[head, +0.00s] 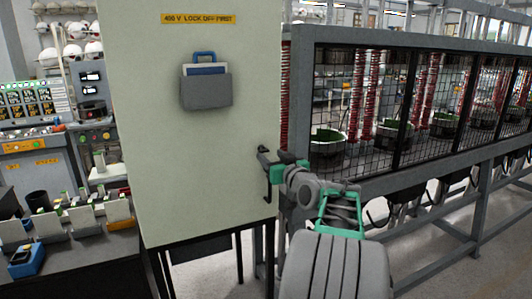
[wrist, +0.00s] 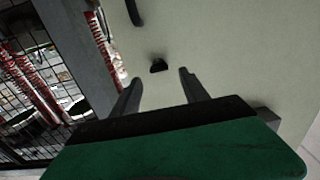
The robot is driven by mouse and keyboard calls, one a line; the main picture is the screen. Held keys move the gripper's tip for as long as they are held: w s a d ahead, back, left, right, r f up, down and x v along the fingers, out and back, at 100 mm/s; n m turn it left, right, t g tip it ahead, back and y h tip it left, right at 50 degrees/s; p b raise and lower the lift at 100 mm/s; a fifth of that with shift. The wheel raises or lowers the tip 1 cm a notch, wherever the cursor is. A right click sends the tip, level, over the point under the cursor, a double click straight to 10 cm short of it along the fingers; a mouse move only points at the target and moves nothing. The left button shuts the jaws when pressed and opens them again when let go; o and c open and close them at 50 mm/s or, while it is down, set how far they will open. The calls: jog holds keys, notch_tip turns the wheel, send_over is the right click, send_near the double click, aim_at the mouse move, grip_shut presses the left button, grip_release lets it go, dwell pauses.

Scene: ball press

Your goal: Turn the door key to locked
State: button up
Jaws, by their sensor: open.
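The door is the pale front of a tall cabinet (head: 195,130) under a yellow label. A small dark piece that looks like the key (wrist: 158,66) stands on the pale face in the wrist view, ahead of and between my fingertips. My gripper (head: 263,153) is at the door's right edge in the head view. Its two fingers are apart with nothing between them in the wrist view (wrist: 160,77). In the head view the key is hidden behind my gripper, and its turned position cannot be told.
A dark bar, perhaps the door handle (wrist: 133,12), is partly in the wrist view. A grey document pocket (head: 206,92) hangs on the door. A mesh-fenced machine frame (head: 400,180) stands close on the right. A cluttered workbench (head: 75,260) is at the left.

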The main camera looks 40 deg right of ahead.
aim_at(265, 151)
jog(key=p+x, duration=0.1)
jog(key=x, duration=0.4)
jog(key=shift+c, duration=0.3)
grip_shut()
